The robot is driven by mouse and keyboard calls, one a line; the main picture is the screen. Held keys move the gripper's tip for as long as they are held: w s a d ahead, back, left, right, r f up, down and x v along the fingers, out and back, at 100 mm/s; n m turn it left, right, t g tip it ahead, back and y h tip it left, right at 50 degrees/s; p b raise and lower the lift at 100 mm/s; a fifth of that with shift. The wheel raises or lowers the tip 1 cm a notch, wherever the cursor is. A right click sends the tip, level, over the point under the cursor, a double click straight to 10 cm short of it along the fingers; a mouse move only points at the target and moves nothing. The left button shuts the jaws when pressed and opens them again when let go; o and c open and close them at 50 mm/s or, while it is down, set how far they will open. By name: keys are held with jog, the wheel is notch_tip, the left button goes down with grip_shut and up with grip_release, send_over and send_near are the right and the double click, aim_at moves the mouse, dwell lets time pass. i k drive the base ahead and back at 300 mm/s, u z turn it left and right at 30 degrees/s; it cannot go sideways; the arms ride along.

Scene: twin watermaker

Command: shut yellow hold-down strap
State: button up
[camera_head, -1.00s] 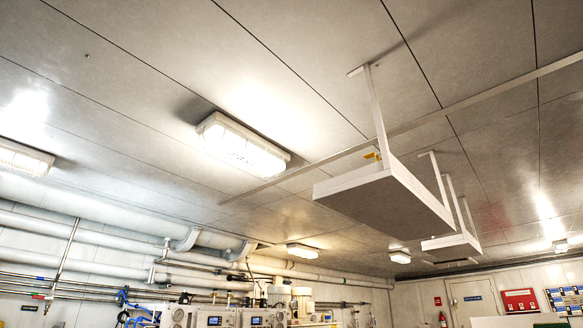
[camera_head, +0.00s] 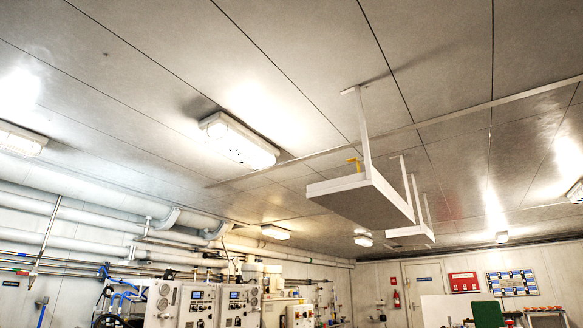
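A small yellow part (camera_head: 354,162), which may be the hold-down strap, shows above the near edge of a white shelf (camera_head: 365,197) hung from the ceiling. It looks bent, with one arm pointing left and one short end down. It is too small to tell whether it is open or shut. My gripper is not in view.
The hanging shelf has white posts up to the ceiling, and a second one (camera_head: 410,232) hangs behind it. Ceiling lamps (camera_head: 238,140) and thick pipes (camera_head: 80,215) are at left. Control cabinets (camera_head: 200,305) stand below. A door (camera_head: 424,284) is in the far wall.

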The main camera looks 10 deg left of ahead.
aim_at(355, 159)
jog(key=u, duration=0.25)
jog(key=k, duration=0.65)
jog(key=u, duration=0.5)
jog(key=i, duration=1.15)
jog(key=z, duration=0.25)
